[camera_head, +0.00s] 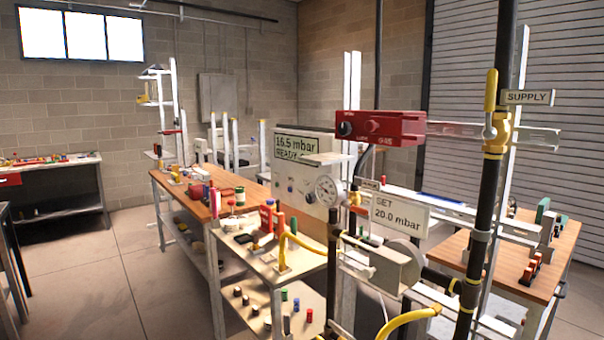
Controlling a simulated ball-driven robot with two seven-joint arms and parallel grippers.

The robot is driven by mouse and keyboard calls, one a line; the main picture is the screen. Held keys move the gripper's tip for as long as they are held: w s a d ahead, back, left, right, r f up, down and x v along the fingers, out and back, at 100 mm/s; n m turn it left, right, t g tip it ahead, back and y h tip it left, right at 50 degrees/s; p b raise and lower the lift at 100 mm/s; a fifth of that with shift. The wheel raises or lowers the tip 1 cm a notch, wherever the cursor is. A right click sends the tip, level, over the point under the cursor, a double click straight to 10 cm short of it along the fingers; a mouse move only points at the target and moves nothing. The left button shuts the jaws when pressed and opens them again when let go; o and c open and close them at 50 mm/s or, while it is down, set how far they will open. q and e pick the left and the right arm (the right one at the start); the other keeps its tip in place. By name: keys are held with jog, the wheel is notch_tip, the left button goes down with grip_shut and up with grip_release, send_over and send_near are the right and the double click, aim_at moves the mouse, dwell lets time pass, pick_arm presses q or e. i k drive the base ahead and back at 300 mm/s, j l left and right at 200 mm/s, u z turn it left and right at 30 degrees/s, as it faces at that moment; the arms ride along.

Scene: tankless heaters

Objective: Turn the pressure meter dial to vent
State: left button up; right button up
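A pale instrument panel (264,170) in the middle has a green display (296,147) reading 16.5 mbar and READY. Small knobs (309,197) sit on its front below the display. A round white gauge (326,191) stands at its lower right. A red box (398,130) on the rail above carries a black round knob (346,128) and a red knob. I cannot tell which knob is the pressure meter dial, and no vent mark is legible. Neither of my grippers is in view.
A sign (401,214) reads SET 20.0 mbar. A dark vertical pipe with a yellow valve (496,135) and SUPPLY label stands right. Yellow hoses (408,318) curve in front. Benches with small parts stand left and right. Open floor (110,285) lies at left.

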aim_at(310, 198)
jog(key=i+j+z, duration=0.2)
jog(key=i, duration=0.3)
jog(key=i+j+z, duration=0.25)
jog(key=i, duration=0.25)
jog(key=i+j+z, duration=0.2)
jog(key=i+j, duration=0.2)
jog(key=i, duration=0.05)
